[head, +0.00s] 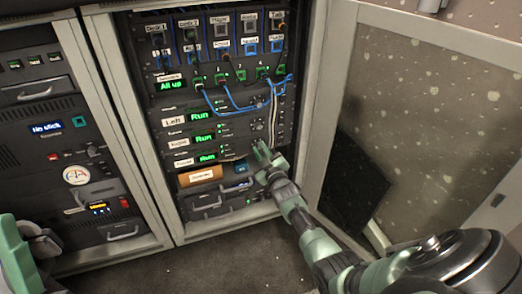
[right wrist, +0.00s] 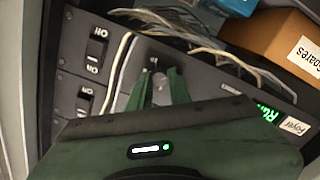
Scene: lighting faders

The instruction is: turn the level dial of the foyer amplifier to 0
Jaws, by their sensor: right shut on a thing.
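The foyer amplifier is the lowest of three amplifiers with green "Run" displays in the open rack. Its label (head: 183,162) and display (head: 207,157) show in the head view; the label also shows in the right wrist view (right wrist: 292,127). My right gripper (head: 262,151) is at the right part of its front panel. In the right wrist view its two green fingers (right wrist: 158,86) are shut on the level dial, which they mostly hide. The dial's pointer and scale cannot be read. My left gripper's jaws are not visible.
An orange-brown spares box (head: 200,175) sits below the amplifiers, also in the right wrist view (right wrist: 270,38). Rocker switches (right wrist: 98,55) and pale cables (right wrist: 205,45) are close to the gripper. Blue cables (head: 235,103) hang above. An open door (head: 425,120) stands right.

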